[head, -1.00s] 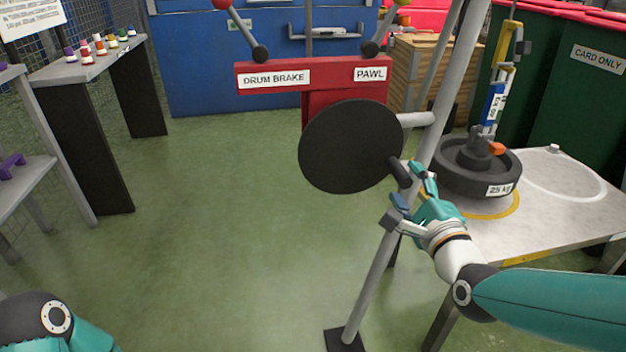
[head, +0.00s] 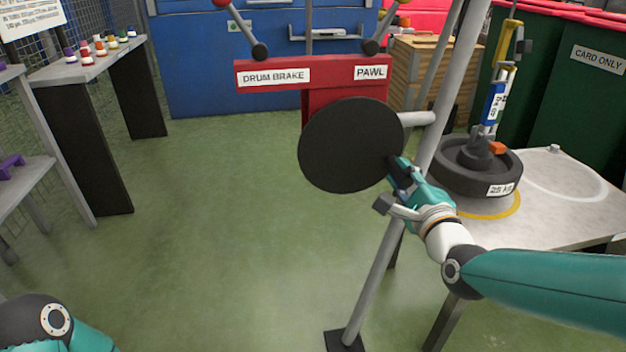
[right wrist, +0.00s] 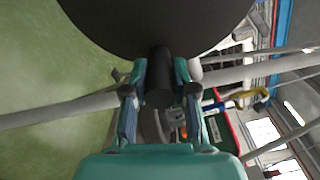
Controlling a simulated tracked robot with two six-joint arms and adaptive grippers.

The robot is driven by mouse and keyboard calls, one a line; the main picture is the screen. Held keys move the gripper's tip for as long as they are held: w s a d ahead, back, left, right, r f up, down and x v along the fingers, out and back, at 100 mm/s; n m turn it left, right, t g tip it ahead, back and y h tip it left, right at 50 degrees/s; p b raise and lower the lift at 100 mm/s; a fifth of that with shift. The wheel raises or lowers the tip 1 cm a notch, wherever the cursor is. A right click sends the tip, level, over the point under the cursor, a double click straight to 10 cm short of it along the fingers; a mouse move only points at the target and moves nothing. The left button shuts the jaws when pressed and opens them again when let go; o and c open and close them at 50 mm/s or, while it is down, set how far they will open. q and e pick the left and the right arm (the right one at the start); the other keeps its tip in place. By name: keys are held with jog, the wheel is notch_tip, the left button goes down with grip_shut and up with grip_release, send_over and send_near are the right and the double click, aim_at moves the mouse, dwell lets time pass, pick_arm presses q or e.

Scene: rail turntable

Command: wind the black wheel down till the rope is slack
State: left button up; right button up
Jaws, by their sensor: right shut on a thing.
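The black wheel (head: 345,145) is a plain disc on the grey frame, facing me in the head view. Its black crank handle is at the right edge, mostly hidden there by my right gripper (head: 400,174). In the right wrist view the handle (right wrist: 158,80) lies between the two fingers of my right gripper (right wrist: 160,98), which is shut on it. The black 25 kg weight (head: 452,178) is over the yellow ring on the table. A yellow and blue hanging scale (head: 497,100) stands upright above it. The rope barely shows at the top, so its tension is unclear.
A red panel (head: 330,75) with DRUM BRAKE and PAWL labels and two levers is behind the wheel. The grey frame leg (head: 375,275) stands beside my right arm. The table (head: 555,215) is at right. A bench (head: 60,72) with small coloured items is at left.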

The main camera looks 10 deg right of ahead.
jog(key=shift+f, duration=0.15)
grip_shut()
